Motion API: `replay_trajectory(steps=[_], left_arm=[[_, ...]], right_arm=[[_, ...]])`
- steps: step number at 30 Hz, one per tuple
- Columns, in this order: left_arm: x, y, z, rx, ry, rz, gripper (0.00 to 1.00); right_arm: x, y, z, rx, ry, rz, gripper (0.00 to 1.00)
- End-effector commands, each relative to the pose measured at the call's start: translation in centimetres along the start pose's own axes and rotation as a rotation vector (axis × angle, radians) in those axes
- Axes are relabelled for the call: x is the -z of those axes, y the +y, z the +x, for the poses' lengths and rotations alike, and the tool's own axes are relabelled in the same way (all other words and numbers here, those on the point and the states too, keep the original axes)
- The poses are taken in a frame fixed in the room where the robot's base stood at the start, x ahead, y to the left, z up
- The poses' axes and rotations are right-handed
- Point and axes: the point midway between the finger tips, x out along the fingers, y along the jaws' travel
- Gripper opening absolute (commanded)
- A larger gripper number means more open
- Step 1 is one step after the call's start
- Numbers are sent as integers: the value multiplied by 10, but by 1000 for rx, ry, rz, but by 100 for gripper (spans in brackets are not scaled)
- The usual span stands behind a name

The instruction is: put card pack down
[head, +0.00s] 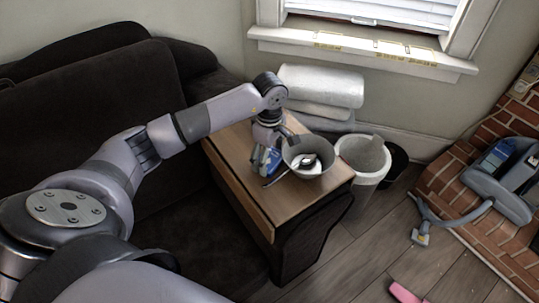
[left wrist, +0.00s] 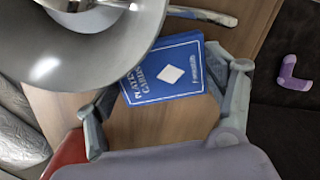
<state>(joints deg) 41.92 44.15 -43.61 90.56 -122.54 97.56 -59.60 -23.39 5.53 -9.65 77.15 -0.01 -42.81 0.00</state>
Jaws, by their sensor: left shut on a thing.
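The card pack is a blue box with white lettering and a white diamond (left wrist: 171,73). In the head view the card pack (head: 273,158) shows at my left gripper, on or just above the wooden side table (head: 235,163), left of the grey bowl (head: 309,172). My left gripper (head: 265,158) points down and is shut on the pack. In the left wrist view its fingers (left wrist: 163,82) sit on either side of the pack. I cannot tell whether the pack touches the tabletop. My right gripper is not in view.
The bowl, with shiny things inside, stands close to the pack. A thin utensil (left wrist: 205,15) lies beside it. Bare tabletop shows in front. A dark sofa (head: 95,100) is left; a white bin (head: 362,172) is right. A purple thing (left wrist: 293,73) lies on dark fabric.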

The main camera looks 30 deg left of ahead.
Motion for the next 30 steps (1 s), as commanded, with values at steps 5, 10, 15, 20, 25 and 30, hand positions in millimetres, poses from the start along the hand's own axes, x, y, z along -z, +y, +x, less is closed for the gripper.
replay_trajectory(steps=[5,10,15,20,25,30], left_arm=[[0,0,1,-1,0,0,47],[0,0,2,0,0,0,80],[0,0,2,0,0,0,92],[0,0,2,0,0,0,96],[0,0,2,0,0,0,96],[0,0,-1,0,-1,0,96]], right_arm=[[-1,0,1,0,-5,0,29],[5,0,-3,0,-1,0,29],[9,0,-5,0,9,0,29],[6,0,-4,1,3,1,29],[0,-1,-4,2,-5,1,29],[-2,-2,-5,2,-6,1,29]])
